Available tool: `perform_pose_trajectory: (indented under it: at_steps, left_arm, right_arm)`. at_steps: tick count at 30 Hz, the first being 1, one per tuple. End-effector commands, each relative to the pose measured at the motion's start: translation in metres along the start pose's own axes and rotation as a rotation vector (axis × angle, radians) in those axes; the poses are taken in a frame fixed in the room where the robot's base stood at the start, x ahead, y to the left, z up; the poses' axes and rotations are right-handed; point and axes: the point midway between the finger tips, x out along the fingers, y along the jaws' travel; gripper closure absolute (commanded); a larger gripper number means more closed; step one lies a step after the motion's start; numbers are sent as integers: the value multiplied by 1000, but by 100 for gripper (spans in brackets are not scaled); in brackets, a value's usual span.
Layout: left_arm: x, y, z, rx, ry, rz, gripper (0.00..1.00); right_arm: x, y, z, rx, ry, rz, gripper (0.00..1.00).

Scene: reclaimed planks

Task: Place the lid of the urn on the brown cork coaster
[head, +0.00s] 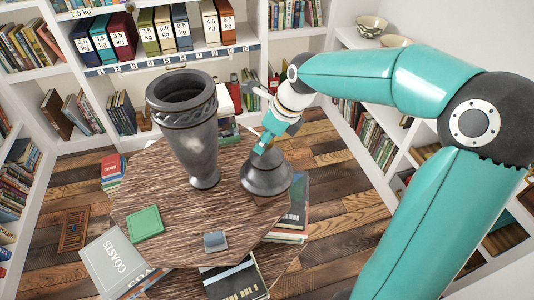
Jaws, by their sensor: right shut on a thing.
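A tall dark grey urn (190,140) stands open on the round wood-grain table (165,190), with a braided band below its rim. Its grey cone-shaped lid (266,180) is upright to the right of the urn, over the table's right side. My right gripper (262,147) comes from above and is shut on the top of the lid. I cannot tell whether the lid's base touches the tabletop. My left gripper is not in view.
A green square (145,223) lies on the table's left side, and a small blue-grey object (215,242) near its front. Books (118,262) lie around the table's lower edge. Bookshelves (150,58) line the back and sides. The tabletop between the green square and the urn is clear.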

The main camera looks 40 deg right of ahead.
Motion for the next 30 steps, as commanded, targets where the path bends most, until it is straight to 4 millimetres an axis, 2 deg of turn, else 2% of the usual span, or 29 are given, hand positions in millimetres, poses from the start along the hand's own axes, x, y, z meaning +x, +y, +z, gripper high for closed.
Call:
perform_pose_trajectory:
  at_steps: [5,13,24,25,29,30]
  left_arm:
    - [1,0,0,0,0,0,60]
    - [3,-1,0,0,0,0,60]
    - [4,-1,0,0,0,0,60]
    - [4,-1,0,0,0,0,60]
    - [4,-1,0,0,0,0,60]
    - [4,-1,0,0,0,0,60]
  right_arm:
    - [10,0,-3,0,-2,-1,100]
    - [42,0,-16,-1,-1,-1,100]
    - [46,0,-18,-2,-3,-2,100]
    - [46,0,-18,-2,0,0,60]
    - [46,0,-18,-2,0,0,38]
    - [46,0,-18,-2,0,0,38]
